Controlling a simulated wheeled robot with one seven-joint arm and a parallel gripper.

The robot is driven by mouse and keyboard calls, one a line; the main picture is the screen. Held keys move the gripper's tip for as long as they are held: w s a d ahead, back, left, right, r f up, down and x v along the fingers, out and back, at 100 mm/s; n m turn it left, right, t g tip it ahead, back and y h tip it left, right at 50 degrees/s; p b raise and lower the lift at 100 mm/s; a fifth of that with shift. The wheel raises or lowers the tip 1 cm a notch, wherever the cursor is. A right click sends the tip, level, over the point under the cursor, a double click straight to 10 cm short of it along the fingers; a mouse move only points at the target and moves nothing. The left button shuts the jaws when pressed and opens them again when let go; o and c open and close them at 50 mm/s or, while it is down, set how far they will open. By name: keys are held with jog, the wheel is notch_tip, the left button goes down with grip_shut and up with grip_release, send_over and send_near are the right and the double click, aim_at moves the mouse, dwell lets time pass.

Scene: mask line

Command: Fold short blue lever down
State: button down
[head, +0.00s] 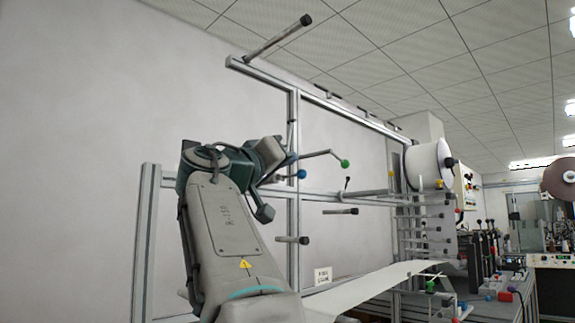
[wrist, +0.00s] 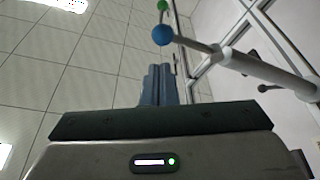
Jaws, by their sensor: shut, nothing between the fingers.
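The short blue lever shows in the head view as a blue ball (head: 302,174) on a thin rod, in front of the metal frame post. In the wrist view its blue ball (wrist: 162,35) sits just beyond my fingertips, with the rod running right to a thicker grey bar. My gripper (head: 292,158) is close to the ball, slightly up and left of it in the head view. In the wrist view my gripper (wrist: 158,67) has its fingers together and empty. A small gap in the picture separates them from the ball; I cannot tell the depth.
A bent lever with a green ball (head: 345,163) reaches right of the blue one. The aluminium frame (head: 294,110) stands behind, with grey rods (head: 340,212) sticking out. A white roll (head: 428,165) hangs farther right. A white web (head: 370,285) runs below.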

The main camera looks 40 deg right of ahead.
jog(key=s+a, duration=0.2)
jog(key=a, duration=0.9)
jog(key=shift+a+p, duration=0.2)
jog(key=shift+p, duration=0.1)
jog(key=shift+w, duration=0.1)
